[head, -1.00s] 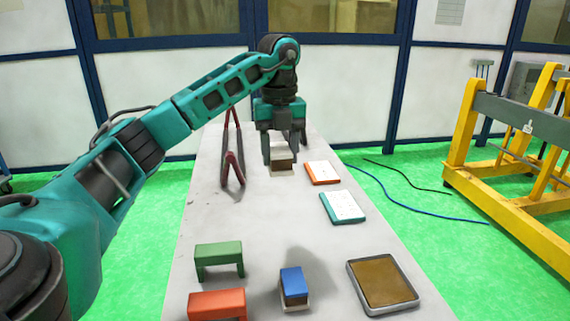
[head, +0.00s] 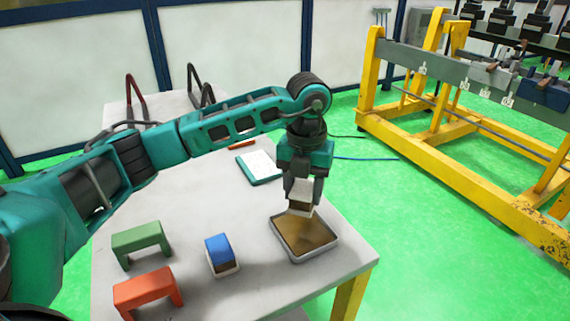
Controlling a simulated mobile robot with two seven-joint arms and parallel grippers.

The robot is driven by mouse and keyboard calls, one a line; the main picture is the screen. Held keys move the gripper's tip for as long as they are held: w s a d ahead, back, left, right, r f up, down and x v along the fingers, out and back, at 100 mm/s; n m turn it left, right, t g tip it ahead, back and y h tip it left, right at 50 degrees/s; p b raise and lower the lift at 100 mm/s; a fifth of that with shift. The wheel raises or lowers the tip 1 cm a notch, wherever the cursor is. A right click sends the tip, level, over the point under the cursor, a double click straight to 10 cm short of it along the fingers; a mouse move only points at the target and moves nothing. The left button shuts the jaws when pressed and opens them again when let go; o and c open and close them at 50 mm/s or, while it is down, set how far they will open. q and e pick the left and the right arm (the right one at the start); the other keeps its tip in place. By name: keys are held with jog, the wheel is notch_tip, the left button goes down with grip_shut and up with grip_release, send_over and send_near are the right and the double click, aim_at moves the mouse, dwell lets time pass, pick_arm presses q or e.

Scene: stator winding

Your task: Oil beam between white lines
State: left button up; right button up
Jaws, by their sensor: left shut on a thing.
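My left gripper (head: 302,187) points down and is shut on a white-topped block with a brownish lower part, perhaps a sponge or brush (head: 301,201). The block is over the far part of a shallow grey tray (head: 334,243) filled with brown liquid or a brown surface. I cannot tell whether the block touches it. A long grey beam (head: 440,78) rests on a yellow frame at the right. Small white marks (head: 465,87) show on its side; any lines on its top are too small to make out. My right gripper is not in view.
On the grey table (head: 190,200) stand a blue-topped block (head: 219,248), a green bracket (head: 139,237) and a red bracket (head: 146,285). A teal clipboard (head: 258,166) lies behind my gripper. The yellow frame (head: 368,80) stands on open green floor beyond the table.

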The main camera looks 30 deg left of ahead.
pick_arm(q)
jog(key=shift+d+f, duration=0.2)
jog(key=shift+f+b, duration=0.8)
jog(key=shift+f, duration=0.1)
notch_tip(320, 180, down, 3)
jog(key=b, duration=0.2)
jog(key=shift+f+b, duration=0.2)
jog(key=shift+b, duration=0.15)
jog(key=shift+f, duration=0.3)
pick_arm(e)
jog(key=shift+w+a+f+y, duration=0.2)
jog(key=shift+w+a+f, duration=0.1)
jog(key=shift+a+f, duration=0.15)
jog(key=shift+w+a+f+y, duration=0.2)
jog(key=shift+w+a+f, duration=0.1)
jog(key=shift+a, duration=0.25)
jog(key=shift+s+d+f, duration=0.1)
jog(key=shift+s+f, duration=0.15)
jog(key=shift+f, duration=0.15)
pick_arm(q)
jog(key=shift+s+f+b, duration=0.1)
jog(key=shift+f+b, duration=0.35)
jog(key=shift+f, duration=0.1)
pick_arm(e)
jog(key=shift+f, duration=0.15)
pick_arm(q)
jog(key=shift+r, duration=0.1)
